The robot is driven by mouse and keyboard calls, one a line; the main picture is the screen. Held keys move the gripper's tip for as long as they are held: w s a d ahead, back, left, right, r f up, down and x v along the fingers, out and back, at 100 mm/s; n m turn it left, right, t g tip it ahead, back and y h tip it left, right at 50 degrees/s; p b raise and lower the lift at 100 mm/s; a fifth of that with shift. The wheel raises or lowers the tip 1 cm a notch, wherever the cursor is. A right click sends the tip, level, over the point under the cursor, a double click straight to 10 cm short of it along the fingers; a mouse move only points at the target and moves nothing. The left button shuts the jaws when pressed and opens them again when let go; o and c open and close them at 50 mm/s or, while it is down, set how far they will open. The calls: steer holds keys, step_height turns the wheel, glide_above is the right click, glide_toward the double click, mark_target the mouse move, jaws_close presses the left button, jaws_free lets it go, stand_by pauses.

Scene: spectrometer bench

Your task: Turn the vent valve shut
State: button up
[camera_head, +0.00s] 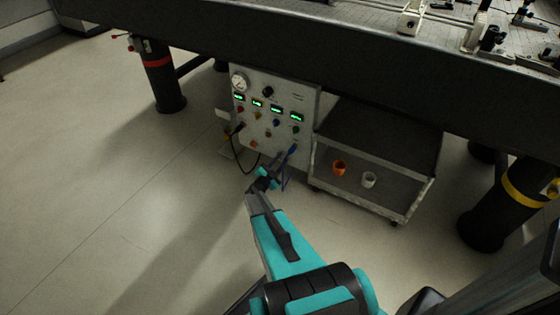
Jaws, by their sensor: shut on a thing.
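The grey control panel (308,100) stands under the bench, with a gauge, green displays and several coloured knobs. A small blue handle (293,150) at its lower right corner looks like the vent valve; no label is readable. My gripper (283,159) reaches up to it from below and is shut on it. The fingers hide part of the handle, and its exact turn angle is too small to tell.
A grey cart (408,165) stands just right of the panel, with an orange cup (339,167) and a white cup (369,179) on its lower shelf. A black cable (237,150) hangs at the panel's left. The bench (330,68) overhangs. Floor at left is clear.

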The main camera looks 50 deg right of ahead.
steer(key=shift+d, duration=0.15)
steer(key=o, duration=1.1)
steer(key=shift+c, duration=0.2)
steer(key=p+v, duration=0.2)
steer(key=v, duration=1.2)
